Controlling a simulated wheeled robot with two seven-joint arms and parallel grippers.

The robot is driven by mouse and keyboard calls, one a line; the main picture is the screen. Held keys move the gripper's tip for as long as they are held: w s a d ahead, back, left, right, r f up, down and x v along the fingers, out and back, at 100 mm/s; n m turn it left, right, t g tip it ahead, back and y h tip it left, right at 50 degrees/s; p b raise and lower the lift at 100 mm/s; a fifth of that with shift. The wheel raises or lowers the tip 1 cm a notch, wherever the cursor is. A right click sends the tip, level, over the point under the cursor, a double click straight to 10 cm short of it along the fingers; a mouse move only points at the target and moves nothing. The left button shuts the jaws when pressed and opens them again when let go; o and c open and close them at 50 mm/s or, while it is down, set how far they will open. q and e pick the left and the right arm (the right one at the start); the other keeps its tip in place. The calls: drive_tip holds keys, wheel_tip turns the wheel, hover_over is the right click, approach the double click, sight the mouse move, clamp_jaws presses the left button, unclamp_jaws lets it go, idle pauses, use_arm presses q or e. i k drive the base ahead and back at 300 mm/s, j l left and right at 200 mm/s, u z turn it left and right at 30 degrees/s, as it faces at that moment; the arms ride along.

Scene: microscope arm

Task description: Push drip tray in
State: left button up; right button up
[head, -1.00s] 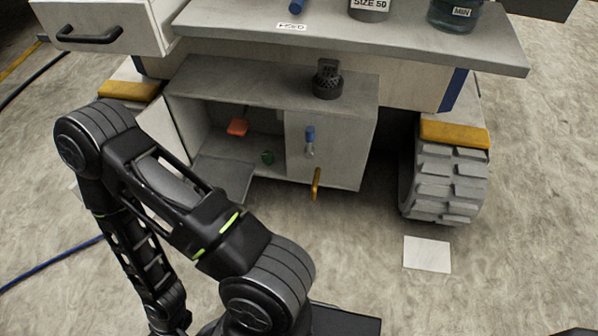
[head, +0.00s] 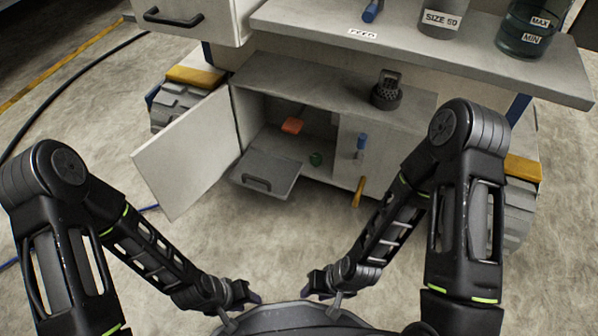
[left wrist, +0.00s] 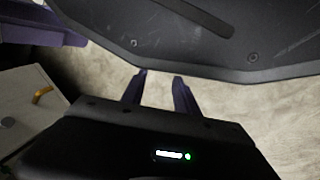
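The drip tray (head: 264,176) is a flat grey tray with a dark handle on its front. In the head view it sticks out from the lower left compartment of the grey cabinet (head: 300,84). My left gripper (head: 238,306) is low in the head view, close to my body and well short of the tray. In the left wrist view its two fingers (left wrist: 160,82) are apart with nothing between them. My right gripper (head: 328,296) is also low by my body, apart from the tray; its fingers are too small to read.
The cabinet's white door (head: 188,158) stands open left of the tray. An orange item (head: 292,125) and a green item (head: 315,159) are inside the compartment. A yellow handle (head: 358,192) is to its right. Floor (head: 275,240) between me and the tray is clear.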

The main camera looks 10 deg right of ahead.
sight(269, 173)
drive_tip(key=i+z, duration=0.15)
drive_tip(key=z, duration=0.2)
drive_tip(key=i+z, duration=0.15)
drive_tip(key=z, duration=0.2)
drive_tip(key=i+z, duration=0.15)
drive_tip(key=z, duration=0.2)
